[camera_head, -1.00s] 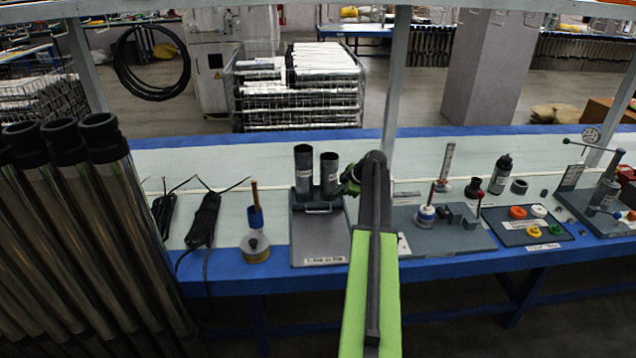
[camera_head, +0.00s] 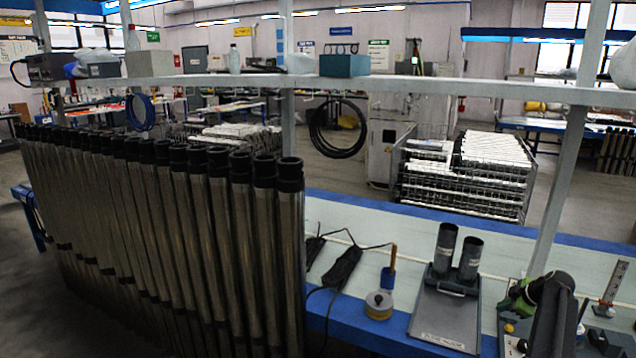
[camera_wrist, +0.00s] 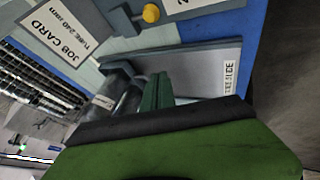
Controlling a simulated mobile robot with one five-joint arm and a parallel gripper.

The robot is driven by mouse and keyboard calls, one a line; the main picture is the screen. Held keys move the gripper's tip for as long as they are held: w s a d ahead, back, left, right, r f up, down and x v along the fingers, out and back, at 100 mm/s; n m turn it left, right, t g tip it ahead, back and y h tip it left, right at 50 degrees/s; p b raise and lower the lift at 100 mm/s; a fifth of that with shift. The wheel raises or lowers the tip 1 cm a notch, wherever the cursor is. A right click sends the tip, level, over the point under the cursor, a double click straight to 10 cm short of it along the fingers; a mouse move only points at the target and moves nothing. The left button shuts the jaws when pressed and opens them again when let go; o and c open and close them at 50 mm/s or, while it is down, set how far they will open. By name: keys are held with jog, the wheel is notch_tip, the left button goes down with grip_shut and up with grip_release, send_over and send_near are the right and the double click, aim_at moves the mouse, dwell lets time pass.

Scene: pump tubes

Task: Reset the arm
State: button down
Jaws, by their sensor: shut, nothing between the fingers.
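My arm shows at the lower right of the head view, over the blue-edged workbench (camera_head: 395,322). My gripper (camera_head: 518,300) is partly hidden behind the dark arm link there. In the wrist view my gripper (camera_wrist: 157,90) shows as dark green fingers close together, with nothing between them. The fingers appear in front of the grey base plate (camera_wrist: 200,65) of a fixture with two dark cups. The gap between fingers and plate cannot be judged.
A row of long metal tubes with black caps (camera_head: 262,170) stands at the left. The two-cup fixture (camera_head: 445,318) sits left of my gripper. A tape roll (camera_head: 379,304) and black cables lie nearby. A shelf beam (camera_head: 440,86) crosses above. A job card (camera_wrist: 65,30) shows in the wrist view.

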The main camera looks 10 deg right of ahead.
jog(key=w+a+n+y, duration=0.1)
jog(key=w+a+n, duration=0.1)
jog(key=w+a, duration=0.55)
jog(key=w+a+n+y, duration=0.1)
jog(key=w+a, duration=0.4)
jog(key=a, duration=0.6)
jog(key=w+a+f+n+g, duration=0.1)
jog(key=w+a+n+g, duration=0.1)
jog(key=a, duration=1.9)
jog(key=s+a+f+m+g, duration=0.2)
jog(key=s+a, duration=0.6)
jog(key=a, duration=0.4)
jog(key=s+a+f+m+g, duration=0.1)
jog(key=s+a+m+g, duration=0.15)
jog(key=s+a, duration=0.7)
jog(key=s+d+m+h, duration=0.15)
jog(key=s+m, duration=0.25)
jog(key=m, duration=0.4)
notch_tip(320, 180, up, 13)
jog(key=a+m+p, duration=0.1)
jog(key=p, duration=1.3)
jog(key=shift+m+g+h, duration=0.35)
jog(key=shift+g, duration=0.1)
